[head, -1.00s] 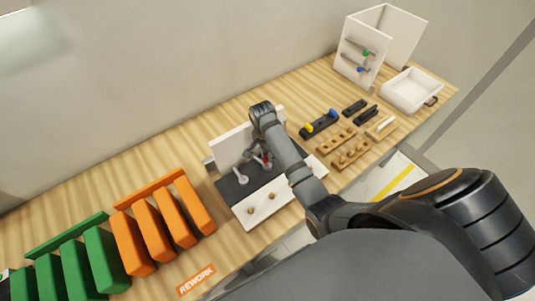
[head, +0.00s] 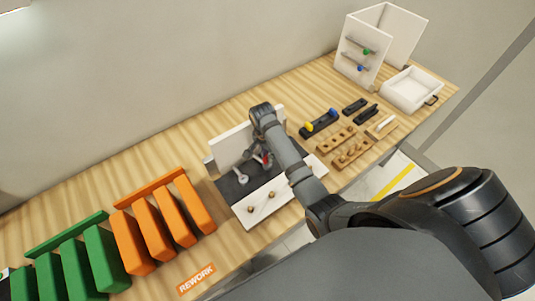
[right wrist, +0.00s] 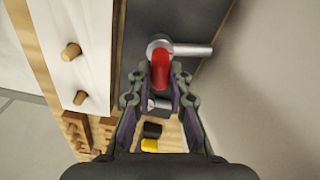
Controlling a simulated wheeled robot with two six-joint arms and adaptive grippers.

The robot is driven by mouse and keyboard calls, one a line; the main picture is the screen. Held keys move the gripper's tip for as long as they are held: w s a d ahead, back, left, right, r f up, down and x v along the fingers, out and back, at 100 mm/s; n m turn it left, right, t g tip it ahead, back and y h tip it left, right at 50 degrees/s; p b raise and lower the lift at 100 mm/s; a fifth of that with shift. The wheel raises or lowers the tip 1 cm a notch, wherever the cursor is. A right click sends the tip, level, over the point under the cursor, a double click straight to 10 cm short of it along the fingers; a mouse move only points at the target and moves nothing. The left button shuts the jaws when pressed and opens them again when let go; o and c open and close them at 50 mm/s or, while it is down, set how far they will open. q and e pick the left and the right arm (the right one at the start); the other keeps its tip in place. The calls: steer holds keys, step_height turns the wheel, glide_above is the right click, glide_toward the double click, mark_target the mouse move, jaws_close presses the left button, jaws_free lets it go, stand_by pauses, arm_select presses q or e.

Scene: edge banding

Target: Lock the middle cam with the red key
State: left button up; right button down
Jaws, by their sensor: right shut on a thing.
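My right gripper (right wrist: 160,102) is shut on the red key (right wrist: 161,70). In the head view the red key (head: 266,159) shows as a small red patch beside the gripper, mostly hidden by my arm. In the right wrist view the key's far end overlaps a round grey metal cam (right wrist: 157,45) with a bar pointing right. I cannot tell whether the key is seated in it. Another grey cam (head: 241,176) stands on the dark mat (head: 232,192) to the left. My left gripper is not in view.
A white panel (head: 228,150) stands behind the mat, and a white board with wooden dowels (head: 262,206) lies in front. Orange bins (head: 160,220) are left; wooden blocks (head: 352,153) and a white tray (head: 411,92) are right. The table between bins and mat is clear.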

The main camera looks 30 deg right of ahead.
steer(key=shift+f, duration=0.5)
stand_by(0.4)
steer(key=shift+r+m, duration=0.1)
steer(key=shift+m, duration=0.4)
steer(key=m, duration=0.3)
steer(key=shift+r, duration=2.9)
steer(key=shift+s, duration=0.1)
